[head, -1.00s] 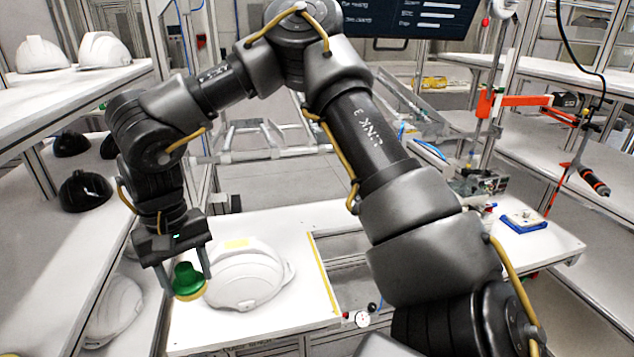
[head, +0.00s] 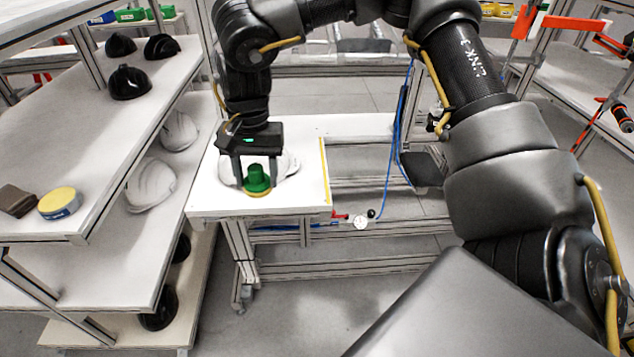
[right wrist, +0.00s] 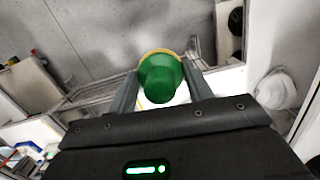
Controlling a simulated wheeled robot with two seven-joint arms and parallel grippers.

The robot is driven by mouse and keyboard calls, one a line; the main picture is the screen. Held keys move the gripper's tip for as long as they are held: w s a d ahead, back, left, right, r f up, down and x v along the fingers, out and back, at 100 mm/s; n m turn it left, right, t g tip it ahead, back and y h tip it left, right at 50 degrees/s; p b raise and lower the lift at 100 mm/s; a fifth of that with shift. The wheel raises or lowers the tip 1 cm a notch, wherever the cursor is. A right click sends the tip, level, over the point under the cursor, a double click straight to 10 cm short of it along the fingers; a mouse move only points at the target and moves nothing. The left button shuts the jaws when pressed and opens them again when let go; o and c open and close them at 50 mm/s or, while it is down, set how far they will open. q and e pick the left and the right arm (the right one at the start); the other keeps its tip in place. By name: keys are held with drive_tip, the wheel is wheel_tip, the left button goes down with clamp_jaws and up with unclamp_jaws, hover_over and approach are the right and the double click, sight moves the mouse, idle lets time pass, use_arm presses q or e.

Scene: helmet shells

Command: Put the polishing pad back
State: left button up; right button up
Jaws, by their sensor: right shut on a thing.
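The polishing pad (head: 257,180) has a green grip and a yellow pad face underneath. My right gripper (head: 256,178) is shut on its green grip and points down, in front of a white helmet shell on the white workbench (head: 310,185). In the right wrist view the pad (right wrist: 160,80) sits between the two fingers of my right gripper (right wrist: 163,85), yellow face away from the camera. The white helmet shell (head: 284,163) is partly hidden behind the gripper. The left gripper is not in view.
On the left shelf a round blue-and-yellow tin (head: 60,203) and a brown block (head: 17,201) stand near the front end. Black helmet shells (head: 130,83) stand farther back, and white ones (head: 150,186) on the shelf below.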

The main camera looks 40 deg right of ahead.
sight(267, 184)
drive_tip(key=w+d+f+m+b, duration=0.1)
drive_tip(key=w+d+f+m, duration=0.2)
drive_tip(key=d+f+m, duration=0.2)
drive_tip(key=w+d+f+m+t+b, duration=0.1)
drive_tip(key=w+d+f+m, duration=0.2)
drive_tip(key=d+f+m, duration=0.3)
drive_tip(key=w+d+f+m+b, duration=0.2)
drive_tip(key=w+d+f+m, duration=0.2)
drive_tip(key=d+f, duration=0.6)
drive_tip(key=shift+d+f+m+t, duration=0.15)
drive_tip(key=shift+d+m+t, duration=0.15)
drive_tip(key=shift+d+m, duration=0.35)
drive_tip(key=shift+d+f, duration=0.2)
drive_tip(key=shift+f, duration=0.15)
wheel_tip(267, 184, down, 3)
drive_tip(key=shift+w+p, duration=0.15)
drive_tip(key=shift+p, duration=0.4)
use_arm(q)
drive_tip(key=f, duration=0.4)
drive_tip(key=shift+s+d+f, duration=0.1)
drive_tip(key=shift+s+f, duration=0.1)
use_arm(e)
drive_tip(key=shift+f, duration=0.1)
